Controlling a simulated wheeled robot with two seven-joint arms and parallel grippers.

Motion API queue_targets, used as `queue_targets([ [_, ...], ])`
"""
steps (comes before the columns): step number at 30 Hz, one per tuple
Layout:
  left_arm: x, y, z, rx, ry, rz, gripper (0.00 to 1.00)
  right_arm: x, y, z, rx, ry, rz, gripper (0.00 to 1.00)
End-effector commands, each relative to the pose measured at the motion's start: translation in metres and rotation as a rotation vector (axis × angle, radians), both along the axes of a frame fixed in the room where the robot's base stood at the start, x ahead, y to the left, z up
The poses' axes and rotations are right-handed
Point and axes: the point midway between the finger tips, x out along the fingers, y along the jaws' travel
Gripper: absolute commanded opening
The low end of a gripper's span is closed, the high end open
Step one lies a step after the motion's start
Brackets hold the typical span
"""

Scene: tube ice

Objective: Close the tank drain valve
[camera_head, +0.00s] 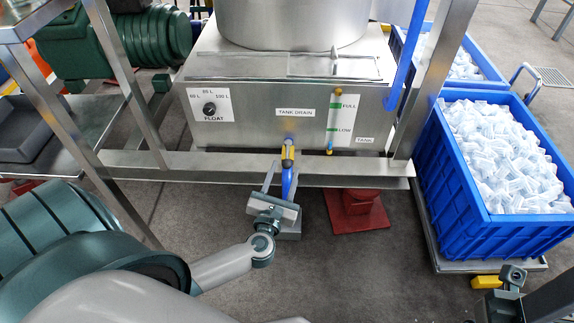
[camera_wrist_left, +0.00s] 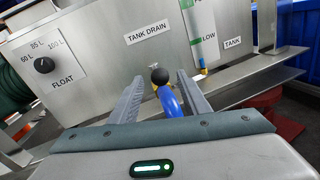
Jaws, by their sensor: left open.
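The tank drain valve (camera_head: 288,155) is on the front of the steel tank, below the TANK DRAIN label (camera_head: 295,112). Its blue lever (camera_head: 287,184) points down and out toward me, and its yellow part shows above. My left gripper (camera_wrist_left: 160,95) is open, with one finger on each side of the lever in the picture; contact is not clear.
A steel frame rail (camera_head: 240,168) runs across just below the tank. The FLOAT dial (camera_head: 209,108) is to the left, and a level gauge (camera_head: 334,118) to the right. A blue crate (camera_head: 455,190) of tube ice stands at right. A red base (camera_head: 355,212) is under the rail.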

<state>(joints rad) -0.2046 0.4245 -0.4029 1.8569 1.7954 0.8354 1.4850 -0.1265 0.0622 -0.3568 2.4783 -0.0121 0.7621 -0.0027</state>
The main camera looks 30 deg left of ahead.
Motion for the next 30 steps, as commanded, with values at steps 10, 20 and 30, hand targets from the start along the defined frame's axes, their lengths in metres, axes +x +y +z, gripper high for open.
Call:
queue_targets([
  [10,0.035,0.013,0.0,0.0,-0.001,-0.001,0.43,0.002,0.004,0.003,0.018,-0.015,0.015,0.43],
  [20,0.037,0.014,0.0,0.0,0.0,-0.001,0.43,0.002,0.003,0.005,0.014,-0.021,0.014,0.43],
  [30,0.037,0.014,0.0,0.0,0.0,0.0,0.0,0.002,0.003,0.003,0.01,-0.017,0.013,0.43],
])
